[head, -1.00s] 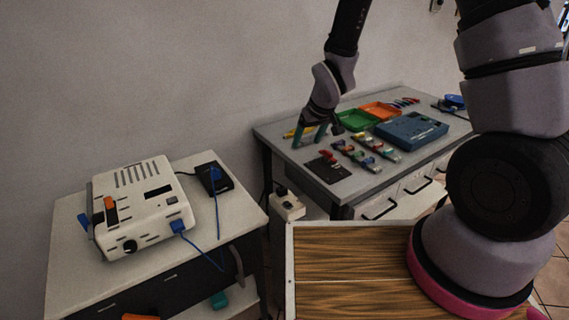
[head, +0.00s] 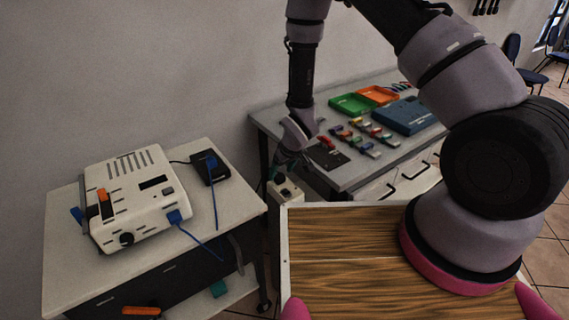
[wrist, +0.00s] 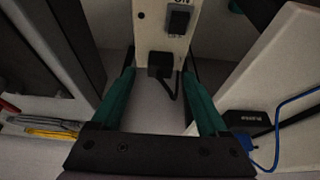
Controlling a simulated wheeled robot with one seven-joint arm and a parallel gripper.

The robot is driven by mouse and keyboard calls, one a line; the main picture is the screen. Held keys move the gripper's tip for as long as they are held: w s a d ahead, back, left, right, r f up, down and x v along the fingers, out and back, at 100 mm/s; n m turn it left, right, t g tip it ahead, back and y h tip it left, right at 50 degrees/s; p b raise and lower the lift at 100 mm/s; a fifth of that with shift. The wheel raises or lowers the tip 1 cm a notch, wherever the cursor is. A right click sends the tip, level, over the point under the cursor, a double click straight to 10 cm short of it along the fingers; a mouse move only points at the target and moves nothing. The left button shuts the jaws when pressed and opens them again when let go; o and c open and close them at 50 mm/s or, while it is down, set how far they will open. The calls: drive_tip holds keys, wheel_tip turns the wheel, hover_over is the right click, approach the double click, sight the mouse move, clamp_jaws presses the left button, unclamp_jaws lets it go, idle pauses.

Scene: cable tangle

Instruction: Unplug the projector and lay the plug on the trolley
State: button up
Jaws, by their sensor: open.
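The white projector-like device (head: 135,200) sits on the trolley (head: 215,245) at the left of the head view. A blue connector (head: 175,217) with a blue cable is at its front right. A white socket block (head: 287,192) stands between the trolley and the bench. In the wrist view the socket block (wrist: 163,25) has a rocker switch, and a black plug (wrist: 160,64) with a black cord sits in it. My gripper (head: 283,170) is open above the block. In the wrist view my gripper's fingers (wrist: 159,75) lie either side of the plug, apparently not touching it. Where the cord leads is hidden.
A small black box (head: 210,168) with a blue cable lies at the trolley's right rear. The grey bench (head: 345,182) right of the block holds trays, a blue case and small parts. A wooden top (head: 340,245) lies in front. The gap around the block is narrow.

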drive_tip(key=shift+x, duration=0.95)
clamp_jaws()
